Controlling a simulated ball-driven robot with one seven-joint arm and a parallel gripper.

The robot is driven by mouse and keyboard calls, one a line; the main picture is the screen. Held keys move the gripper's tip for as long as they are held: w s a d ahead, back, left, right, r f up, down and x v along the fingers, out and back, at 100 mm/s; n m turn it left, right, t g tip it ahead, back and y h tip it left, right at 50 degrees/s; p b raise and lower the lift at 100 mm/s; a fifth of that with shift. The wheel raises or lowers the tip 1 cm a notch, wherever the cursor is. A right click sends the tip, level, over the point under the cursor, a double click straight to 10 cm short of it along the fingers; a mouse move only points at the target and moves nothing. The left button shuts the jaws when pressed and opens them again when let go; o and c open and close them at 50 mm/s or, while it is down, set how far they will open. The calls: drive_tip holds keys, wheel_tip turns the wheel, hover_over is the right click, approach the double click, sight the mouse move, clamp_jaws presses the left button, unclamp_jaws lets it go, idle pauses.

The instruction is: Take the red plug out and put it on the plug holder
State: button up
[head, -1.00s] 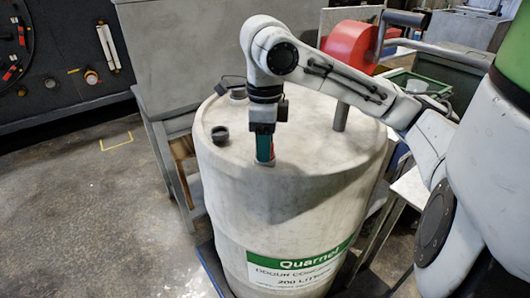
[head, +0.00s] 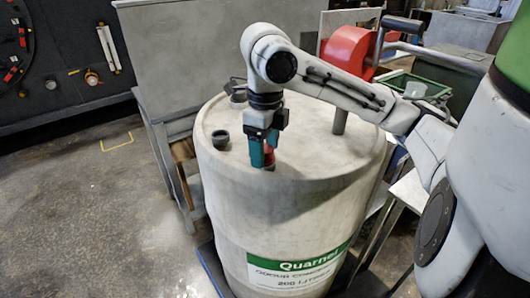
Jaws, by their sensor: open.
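A small bit of red, which looks like the red plug (head: 269,159), shows at the top of the pale drum, close to my fingertips. My gripper (head: 264,159) points down over the drum's near side, its teal fingers open around or just beside the red piece. I cannot tell whether they touch it, and the fingers hide most of it. A dark round cup (head: 221,140), perhaps the plug holder, stands on the drum top to the left of my gripper.
The drum (head: 290,215) has a green-and-white label. A dark-topped fitting (head: 238,93) sits at its far edge, and a grey post (head: 340,120) rises at the right. A large red part (head: 348,46) with a handle is behind. Floor (head: 85,215) at the left is clear.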

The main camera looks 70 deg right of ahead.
drive_tip(key=m+p, duration=0.2)
drive_tip(key=m, duration=0.4)
drive_tip(key=m+p, duration=0.1)
drive_tip(key=m, duration=0.1)
drive_tip(key=shift+r+m, duration=0.15)
drive_tip(key=shift+m, duration=0.15)
drive_tip(key=m+p, duration=0.1)
drive_tip(key=m, duration=0.2)
drive_tip(key=m+p, duration=0.1)
drive_tip(key=m, duration=0.2)
drive_tip(key=shift+p, duration=0.35)
drive_tip(key=shift+m, duration=1.1)
